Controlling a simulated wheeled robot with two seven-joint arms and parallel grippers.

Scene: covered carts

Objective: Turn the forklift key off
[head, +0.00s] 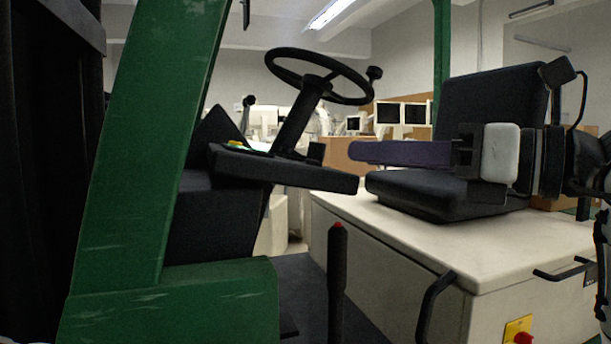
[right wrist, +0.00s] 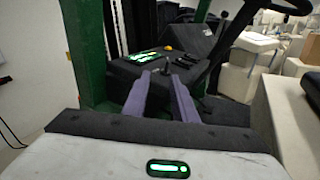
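The green-framed forklift (head: 150,150) fills the left of the head view. Its dark dashboard (head: 300,175) sits below the steering wheel (head: 320,75). In the right wrist view the dashboard (right wrist: 125,70) has a lit green display and several small dark controls. A small dark upright piece (right wrist: 167,66) shows between my fingertips; I cannot tell whether it is the key. My right gripper (head: 356,152) reaches left over the seat, its purple fingers apart from the dashboard. The right wrist view shows the gripper (right wrist: 160,76) open, with a gap between its fingers. My left gripper is not in view.
The black seat (head: 490,110) stands close behind my right gripper. The steering column (head: 300,120) rises beside the dashboard. A lever with a red tip (head: 338,270) stands in front. A red knob (head: 522,338) is at the lower right.

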